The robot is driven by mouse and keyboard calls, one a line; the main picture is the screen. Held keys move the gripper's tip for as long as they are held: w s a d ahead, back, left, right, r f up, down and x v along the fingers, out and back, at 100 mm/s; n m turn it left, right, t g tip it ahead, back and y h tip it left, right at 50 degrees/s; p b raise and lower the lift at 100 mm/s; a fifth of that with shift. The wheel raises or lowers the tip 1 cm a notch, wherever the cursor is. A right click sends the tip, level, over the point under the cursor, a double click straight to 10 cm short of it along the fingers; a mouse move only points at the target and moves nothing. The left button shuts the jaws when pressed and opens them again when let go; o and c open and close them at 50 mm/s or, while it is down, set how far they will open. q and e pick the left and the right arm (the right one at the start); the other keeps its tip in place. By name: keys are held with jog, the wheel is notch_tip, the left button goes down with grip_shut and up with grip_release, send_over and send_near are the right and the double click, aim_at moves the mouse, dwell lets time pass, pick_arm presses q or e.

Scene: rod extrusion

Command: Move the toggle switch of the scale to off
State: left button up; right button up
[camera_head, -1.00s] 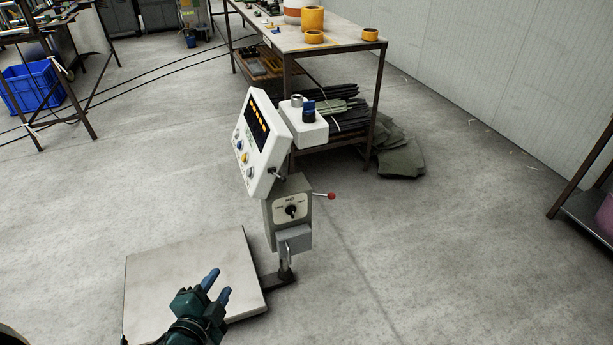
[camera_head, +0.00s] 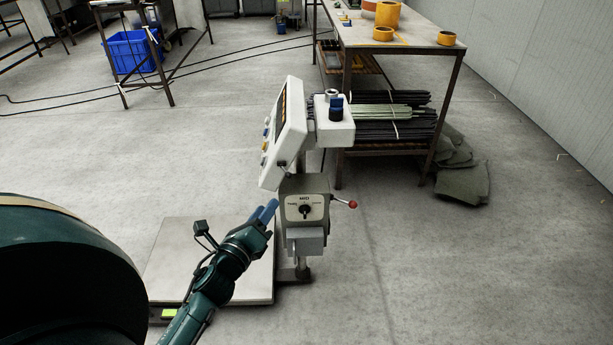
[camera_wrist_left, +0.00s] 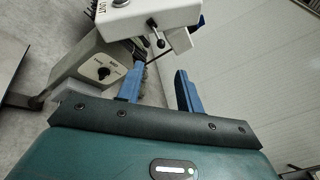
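The scale has a white display head (camera_head: 285,132) on a post and a flat floor platform (camera_head: 180,262). A small dark toggle switch (camera_head: 284,165) sticks out from the low side of the head. The toggle switch also shows in the left wrist view (camera_wrist_left: 157,37), beyond the fingertips and roughly between them. I cannot tell its set position. My left gripper (camera_head: 269,210) is over the platform, below the head and beside the grey knob box (camera_head: 304,207). Its two blue fingers (camera_wrist_left: 160,84) are apart, with nothing between them. My right gripper is not in view.
The knob box carries a black knob (camera_head: 305,209) and a red-tipped lever (camera_head: 351,204). A worktable (camera_head: 400,48) with orange rolls stands behind. A blue crate (camera_head: 133,52) is at the back left. The floor right of the scale is clear.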

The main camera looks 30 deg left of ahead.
aim_at(288, 174)
pick_arm(q)
jog(key=w, duration=0.4)
jog(key=w+a, duration=0.1)
jog(key=w, duration=0.8)
jog(key=shift+w+a+p, duration=0.1)
jog(key=shift+a+p, duration=0.2)
jog(key=shift+p, duration=0.1)
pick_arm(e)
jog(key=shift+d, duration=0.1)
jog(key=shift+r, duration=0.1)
pick_arm(q)
grip_shut()
